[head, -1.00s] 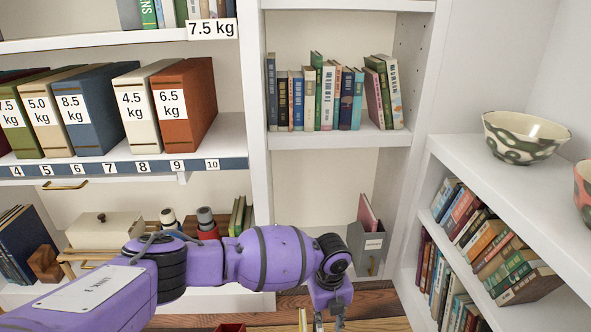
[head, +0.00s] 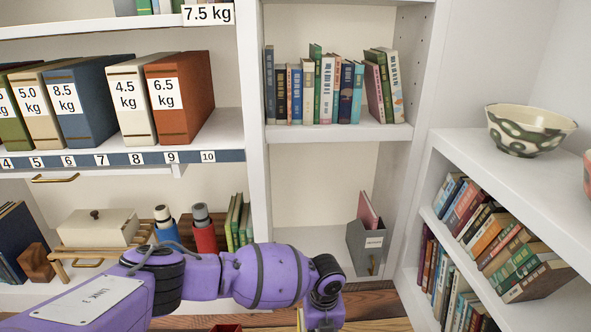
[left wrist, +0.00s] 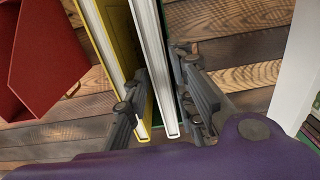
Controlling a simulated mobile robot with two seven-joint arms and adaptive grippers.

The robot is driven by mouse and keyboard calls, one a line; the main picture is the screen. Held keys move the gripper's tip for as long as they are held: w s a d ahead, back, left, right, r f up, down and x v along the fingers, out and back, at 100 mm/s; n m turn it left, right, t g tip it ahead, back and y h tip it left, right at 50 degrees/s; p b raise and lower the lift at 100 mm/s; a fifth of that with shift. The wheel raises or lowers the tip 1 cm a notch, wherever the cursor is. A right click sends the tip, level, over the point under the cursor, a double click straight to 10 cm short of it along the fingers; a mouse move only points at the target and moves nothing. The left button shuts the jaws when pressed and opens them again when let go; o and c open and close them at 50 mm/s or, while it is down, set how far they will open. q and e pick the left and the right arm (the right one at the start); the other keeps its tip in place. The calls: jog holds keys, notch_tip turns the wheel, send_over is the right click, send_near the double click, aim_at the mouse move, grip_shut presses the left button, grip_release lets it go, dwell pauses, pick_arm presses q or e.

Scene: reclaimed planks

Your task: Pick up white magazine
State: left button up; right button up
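In the left wrist view a white magazine (left wrist: 155,60) stands on edge, its long pale edge running up the picture. My left gripper (left wrist: 160,75) straddles it, with one finger on each side. The fingers are apart; a narrow gap shows on the right side, and contact on the left side is unclear. A yellow magazine (left wrist: 119,35) stands just to its left, partly behind the left finger. A thin dark green edge shows to its right. In the head view my left gripper is mostly cut off at the bottom edge. My right gripper is not in view.
A red open container (left wrist: 45,60) lies left in the left wrist view, on a plank surface (left wrist: 235,75). A white upright panel (left wrist: 300,60) stands right. In the head view, a grey file holder (head: 368,247) stands in the corner near shelves of books (head: 326,90) and a bowl (head: 528,130).

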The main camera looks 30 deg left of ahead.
pick_arm(q)
jog(key=shift+w+r, duration=0.1)
jog(key=shift+r, duration=0.05)
jog(key=shift+c, duration=0.3)
jog(key=shift+d, duration=0.1)
grip_shut()
